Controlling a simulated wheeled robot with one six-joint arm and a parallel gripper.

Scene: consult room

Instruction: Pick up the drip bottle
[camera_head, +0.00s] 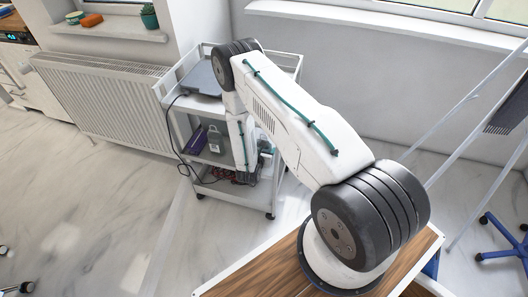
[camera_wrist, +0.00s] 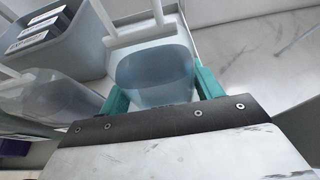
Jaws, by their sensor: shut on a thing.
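The drip bottle (camera_wrist: 155,75), translucent and grey-blue, stands between the two teal fingers of my gripper (camera_wrist: 163,92) in the wrist view. The fingers are shut on its sides, left and right. In the head view my gripper (camera_head: 264,160) reaches in at the right side of the white trolley (camera_head: 172,125), and my own arm hides most of what is there. I cannot make out the bottle clearly in that view.
A second clear container (camera_wrist: 55,97) stands close to the left finger. A grey bin (camera_wrist: 85,45) with small boxes is behind it. The trolley's top holds a dark flat device (camera_head: 203,77); a grey-green container (camera_head: 215,139) is on its middle shelf. A radiator (camera_head: 100,100) stands left.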

